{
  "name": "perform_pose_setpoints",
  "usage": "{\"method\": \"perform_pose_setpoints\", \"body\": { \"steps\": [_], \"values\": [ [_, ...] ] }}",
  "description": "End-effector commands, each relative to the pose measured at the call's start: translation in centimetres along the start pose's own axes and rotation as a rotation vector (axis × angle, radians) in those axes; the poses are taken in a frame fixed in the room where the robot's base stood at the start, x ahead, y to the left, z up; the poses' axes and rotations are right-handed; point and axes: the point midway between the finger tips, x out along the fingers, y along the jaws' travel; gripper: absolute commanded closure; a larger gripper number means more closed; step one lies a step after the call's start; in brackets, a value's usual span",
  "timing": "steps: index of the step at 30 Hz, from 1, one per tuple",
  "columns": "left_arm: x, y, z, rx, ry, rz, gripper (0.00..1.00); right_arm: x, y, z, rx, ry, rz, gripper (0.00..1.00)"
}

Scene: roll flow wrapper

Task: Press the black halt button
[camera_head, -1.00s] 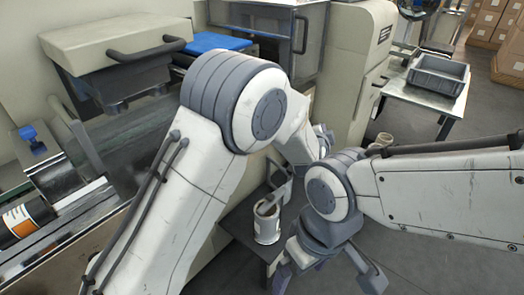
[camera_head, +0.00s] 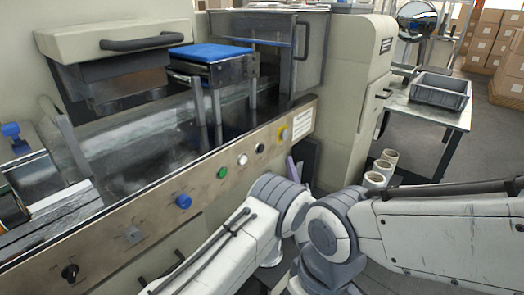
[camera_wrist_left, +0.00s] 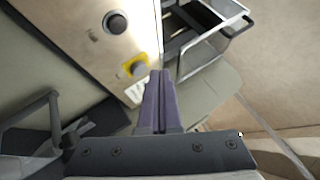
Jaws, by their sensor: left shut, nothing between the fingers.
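The black button (camera_head: 260,148) is on the machine's front panel, right of a white button. In the left wrist view a dark round button (camera_wrist_left: 115,22) shows at the upper left of the panel, clear of my fingers. My left gripper (camera_wrist_left: 160,74) is shut and empty, its purple fingers together. Its tips are over the panel's edge, just right of the yellow-ringed button. In the head view only a bit of purple finger (camera_head: 291,167) shows, below the right end of the panel. My right gripper's fingers are not visible.
Along the panel (camera_head: 135,236) are a blue knob (camera_head: 183,201), a green button (camera_head: 222,172), a white button (camera_head: 243,159) and a yellow-ringed button (camera_head: 284,134). In the wrist view, a metal-framed open structure (camera_wrist_left: 205,35) lies right of the fingers. White rolls (camera_head: 375,180) stand by the machine.

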Motion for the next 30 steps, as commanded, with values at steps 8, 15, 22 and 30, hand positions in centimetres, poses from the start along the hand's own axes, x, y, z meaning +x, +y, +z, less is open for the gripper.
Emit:
{"method": "perform_pose_setpoints", "body": {
  "steps": [8, 15, 22, 30],
  "values": [
    [2.3, 1.8, 1.8, 0.001, -0.004, 0.002, 1.00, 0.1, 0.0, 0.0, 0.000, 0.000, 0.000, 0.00],
    [4.5, 3.5, 3.4, -0.001, -0.002, 0.002, 1.00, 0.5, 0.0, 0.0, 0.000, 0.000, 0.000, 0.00],
    [5.8, 4.3, 4.2, -0.001, -0.001, 0.002, 1.00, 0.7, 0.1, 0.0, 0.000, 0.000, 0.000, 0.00],
    [6.0, 4.4, 4.3, -0.001, 0.001, 0.001, 1.00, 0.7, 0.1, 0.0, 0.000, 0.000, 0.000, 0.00]
  ]
}}
